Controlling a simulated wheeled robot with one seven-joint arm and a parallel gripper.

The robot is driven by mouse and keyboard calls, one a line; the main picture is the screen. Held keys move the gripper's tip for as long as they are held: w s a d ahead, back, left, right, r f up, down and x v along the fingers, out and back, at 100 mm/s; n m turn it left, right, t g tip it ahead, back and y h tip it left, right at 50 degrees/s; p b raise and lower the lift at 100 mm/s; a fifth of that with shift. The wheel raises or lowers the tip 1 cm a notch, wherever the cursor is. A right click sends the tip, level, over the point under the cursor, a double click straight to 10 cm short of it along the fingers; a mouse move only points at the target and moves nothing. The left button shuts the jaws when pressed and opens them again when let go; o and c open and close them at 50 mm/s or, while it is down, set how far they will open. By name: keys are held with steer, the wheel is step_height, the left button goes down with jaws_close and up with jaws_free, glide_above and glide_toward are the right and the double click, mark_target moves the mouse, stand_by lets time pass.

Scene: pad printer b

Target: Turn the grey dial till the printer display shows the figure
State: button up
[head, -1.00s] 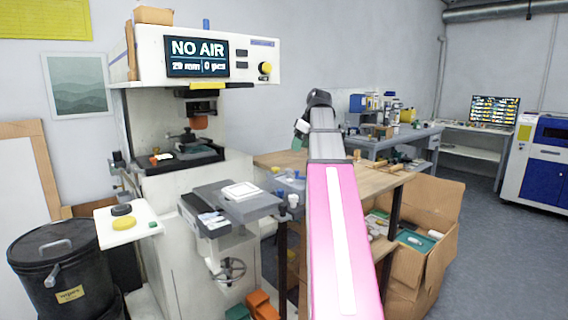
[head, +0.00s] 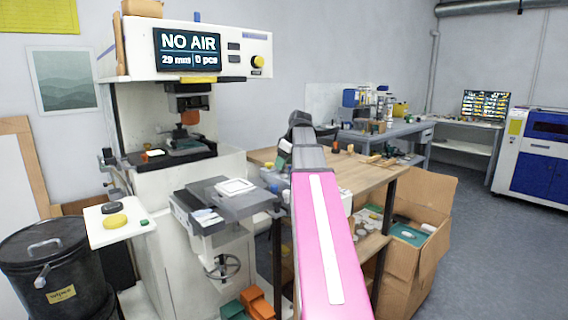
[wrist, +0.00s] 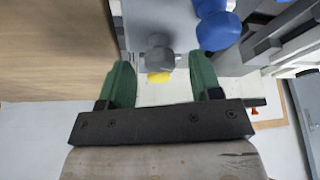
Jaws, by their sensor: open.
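The printer display (head: 187,50) is lit and reads "NO AIR", with "29 mm" and "0 pcs" below. In the wrist view, a grey knob (wrist: 160,50), which looks like the grey dial, stands between my gripper's green fingertips (wrist: 161,64). My gripper is open, with a gap visible on both sides of the knob. A yellow round part (wrist: 160,77) shows just below the grey knob. In the head view my arm hides most of my gripper, and I cannot make out the grey dial there.
Blue knobs (wrist: 216,28) stand close to the right fingertip. A yellow knob (head: 258,62) is on the printer's head. A wooden bench (head: 350,175) and an open cardboard box (head: 415,235) are at the right. A black bin (head: 50,265) stands at the left. Floor at far right is clear.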

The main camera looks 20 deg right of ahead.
steer(key=shift+f, duration=0.15)
steer(key=c, duration=0.9)
steer(key=shift+c, duration=0.2)
steer(key=shift+a+m, duration=0.1)
steer(key=shift+m, duration=0.3)
steer(key=m+h, duration=0.1)
steer(key=m, duration=0.2)
steer(key=shift+a+t, duration=0.1)
steer(key=shift+t, duration=0.3)
steer(key=shift+a+m+h, duration=0.1)
steer(key=shift+m+h, duration=0.8)
steer(key=shift+m, duration=1.1)
